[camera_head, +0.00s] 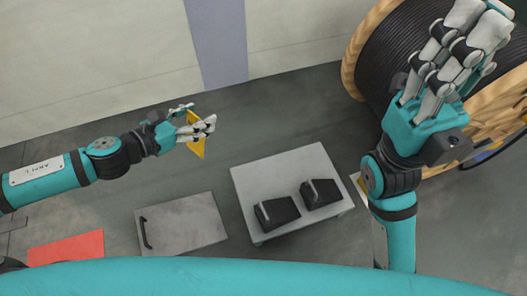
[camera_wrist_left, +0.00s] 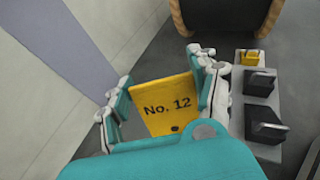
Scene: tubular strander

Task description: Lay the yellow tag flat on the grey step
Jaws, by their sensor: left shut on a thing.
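The yellow tag (camera_head: 198,149), marked "No. 12" in the left wrist view (camera_wrist_left: 165,103), is between the fingers of my left gripper (camera_head: 196,128). My left gripper is shut on it, with fingers at both side edges. In the head view the tag looks steeply tilted and is partly hidden by the fingers. A light grey platform (camera_head: 262,173), which looks like the grey step, lies to the right of and below the gripper, apart from the tag. My right gripper (camera_head: 472,40) is at the upper right before the cable reel; I cannot tell whether it is open.
Two black blocks (camera_head: 277,212) (camera_head: 321,193) stand on the platform's front part; its back part is bare. A grey box with a black handle (camera_head: 182,224) and a red panel (camera_head: 66,249) are at the lower left. A large cable reel (camera_head: 392,50) stands at the upper right.

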